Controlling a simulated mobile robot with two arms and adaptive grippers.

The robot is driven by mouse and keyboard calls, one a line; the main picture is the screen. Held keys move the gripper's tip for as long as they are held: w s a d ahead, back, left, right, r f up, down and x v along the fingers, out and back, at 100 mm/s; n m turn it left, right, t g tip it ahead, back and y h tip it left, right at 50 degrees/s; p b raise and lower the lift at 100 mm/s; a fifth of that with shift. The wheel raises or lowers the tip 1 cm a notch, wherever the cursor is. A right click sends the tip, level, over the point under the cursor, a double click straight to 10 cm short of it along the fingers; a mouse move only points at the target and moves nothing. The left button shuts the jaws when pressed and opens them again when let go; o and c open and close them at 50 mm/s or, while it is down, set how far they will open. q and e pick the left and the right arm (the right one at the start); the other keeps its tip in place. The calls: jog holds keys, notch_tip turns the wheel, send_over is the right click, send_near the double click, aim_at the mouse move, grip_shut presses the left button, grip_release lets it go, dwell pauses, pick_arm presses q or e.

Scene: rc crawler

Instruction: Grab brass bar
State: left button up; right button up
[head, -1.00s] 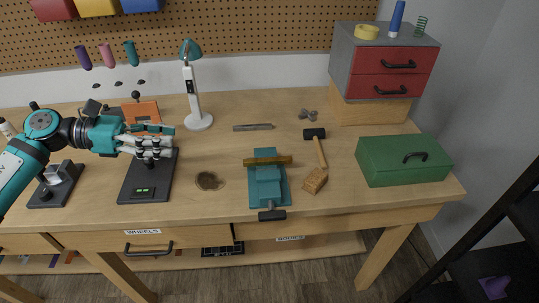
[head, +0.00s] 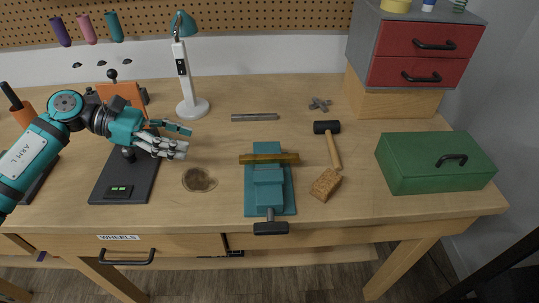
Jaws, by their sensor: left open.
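The brass bar (head: 269,158) lies across the jaws of the teal vise (head: 268,188) on the workbench, sticking out past both sides. I cannot tell how firmly the vise grips it. My left gripper (head: 182,141) is open and empty, to the left of the bar and above the bench, near the black stand with a green display (head: 120,190). A clear gap separates it from the bar. My right gripper is not in view.
A mallet (head: 331,140) and a cork-coloured block (head: 326,184) lie right of the vise. A green toolbox (head: 432,165) stands farther right. A lamp (head: 190,104), a grey metal strip (head: 254,117) and a round brown patch (head: 198,179) are nearby. Bare bench lies between gripper and vise.

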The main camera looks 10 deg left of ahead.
pick_arm(q)
jog(key=p, duration=0.2)
send_near(244, 157)
jog(key=x, duration=0.3)
jog(key=shift+w+d+r, duration=0.15)
jog(key=shift+d, duration=0.25)
jog(key=p+x, duration=0.3)
jog(key=x, duration=0.2)
jog(key=shift+a, duration=0.1)
jog(key=shift+f, duration=0.3)
grip_shut()
